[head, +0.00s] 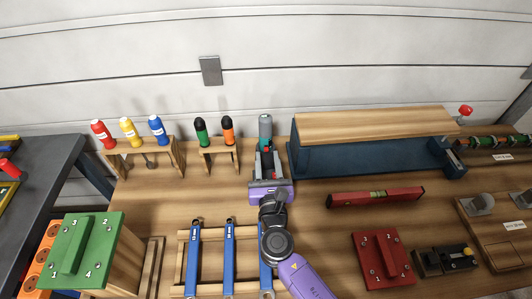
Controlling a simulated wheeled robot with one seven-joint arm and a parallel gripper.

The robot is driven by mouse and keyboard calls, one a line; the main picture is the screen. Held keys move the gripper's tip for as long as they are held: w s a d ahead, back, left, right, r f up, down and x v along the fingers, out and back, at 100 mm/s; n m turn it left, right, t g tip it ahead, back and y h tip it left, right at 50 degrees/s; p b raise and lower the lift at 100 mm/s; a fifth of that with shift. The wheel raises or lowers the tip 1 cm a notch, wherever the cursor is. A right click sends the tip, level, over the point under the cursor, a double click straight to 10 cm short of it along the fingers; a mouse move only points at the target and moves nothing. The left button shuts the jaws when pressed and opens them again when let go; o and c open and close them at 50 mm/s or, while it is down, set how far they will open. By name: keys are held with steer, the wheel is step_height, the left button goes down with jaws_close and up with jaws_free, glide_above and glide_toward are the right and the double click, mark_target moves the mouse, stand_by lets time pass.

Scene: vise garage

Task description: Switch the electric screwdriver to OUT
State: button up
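An upright grey and teal tool (265,127), which looks like the electric screwdriver, stands at the back middle of the wooden bench. A small red spot (266,149) shows on its lower part. My gripper (266,160) reaches in from the front, right at the tool's lower part. Its dark fingers hide much of the tool's base. I cannot tell whether the fingers touch the tool or how far they are shut. Any IN or OUT marking is too small to read.
Left of the tool stand racks with a green screwdriver (201,133), an orange one (228,131) and others. A blue vise-like bench unit with a wooden top (370,125) is close on the right. Blue wrenches (229,255) lie in front. A red level (375,197) lies right.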

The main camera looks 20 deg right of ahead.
steer(key=shift+x, duration=1)
steer(key=shift+c, duration=0.2)
jaws_close()
stand_by(0.6)
